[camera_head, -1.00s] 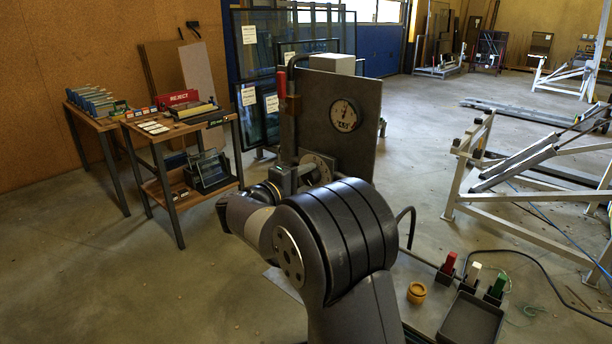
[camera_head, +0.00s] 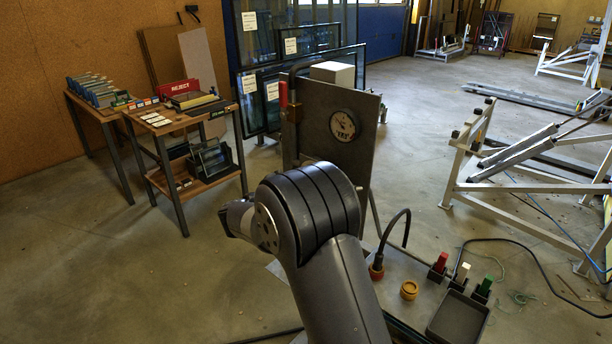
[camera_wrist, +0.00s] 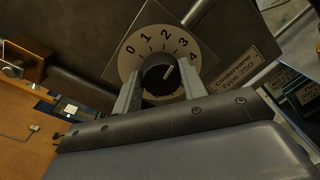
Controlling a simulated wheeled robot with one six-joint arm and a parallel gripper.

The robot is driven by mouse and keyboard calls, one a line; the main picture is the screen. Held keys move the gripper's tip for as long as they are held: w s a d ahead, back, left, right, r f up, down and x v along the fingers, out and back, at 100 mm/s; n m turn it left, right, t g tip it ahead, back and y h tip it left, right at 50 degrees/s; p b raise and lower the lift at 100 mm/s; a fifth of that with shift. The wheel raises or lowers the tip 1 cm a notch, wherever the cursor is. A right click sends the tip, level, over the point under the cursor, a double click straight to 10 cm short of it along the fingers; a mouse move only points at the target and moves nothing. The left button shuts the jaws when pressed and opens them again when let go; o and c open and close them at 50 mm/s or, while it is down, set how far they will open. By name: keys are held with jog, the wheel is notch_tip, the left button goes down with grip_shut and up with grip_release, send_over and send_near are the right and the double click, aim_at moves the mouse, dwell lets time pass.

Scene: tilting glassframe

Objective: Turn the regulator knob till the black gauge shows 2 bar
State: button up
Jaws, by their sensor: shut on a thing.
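The black regulator knob (camera_wrist: 156,80) with a white pointer mark sits on a pale round dial (camera_wrist: 126,66) numbered 0 to 4 in the wrist view. The mark points up and right, roughly toward the 3. My gripper (camera_wrist: 160,86) is shut on the knob, one finger on each side. My arm hides the knob and gripper there.
A dark pipe with a red-handled part (camera_head: 283,95) stands at the panel's left.

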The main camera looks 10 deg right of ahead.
jog(key=shift+n+p, duration=1.35)
jog(key=shift+n, duration=0.45)
jog(key=shift+f, duration=0.1)
jog(key=o, duration=1)
jog(key=shift+a, duration=0.1)
jog(key=b+v, duration=0.1)
jog(key=v, duration=0.9)
jog(key=shift+s+a+f+b, duration=0.1)
jog(key=shift+s+a+b, duration=0.05)
jog(key=shift+a+b, duration=0.15)
